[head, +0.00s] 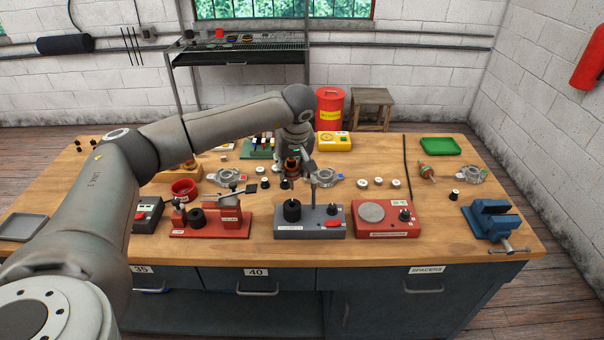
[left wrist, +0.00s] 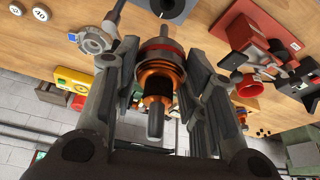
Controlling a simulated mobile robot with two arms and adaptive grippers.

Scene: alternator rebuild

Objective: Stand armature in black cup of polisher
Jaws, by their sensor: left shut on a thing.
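My left gripper (head: 298,158) is shut on the armature (head: 292,165), above the middle of the bench and behind the polisher. In the left wrist view, the armature (left wrist: 158,72) shows a red band, copper-coloured windings and a grey shaft between the fingers. The grey polisher (head: 310,232) stands near the bench's front edge, with a red switch on its front right. Its black cup (head: 292,210) points up on the left of its top, and nothing is seen standing in it. The armature is apart from the cup. My right gripper is out of view.
Metal housings (head: 229,178) and small round parts lie behind. A blue vise (head: 492,220) is at the right.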

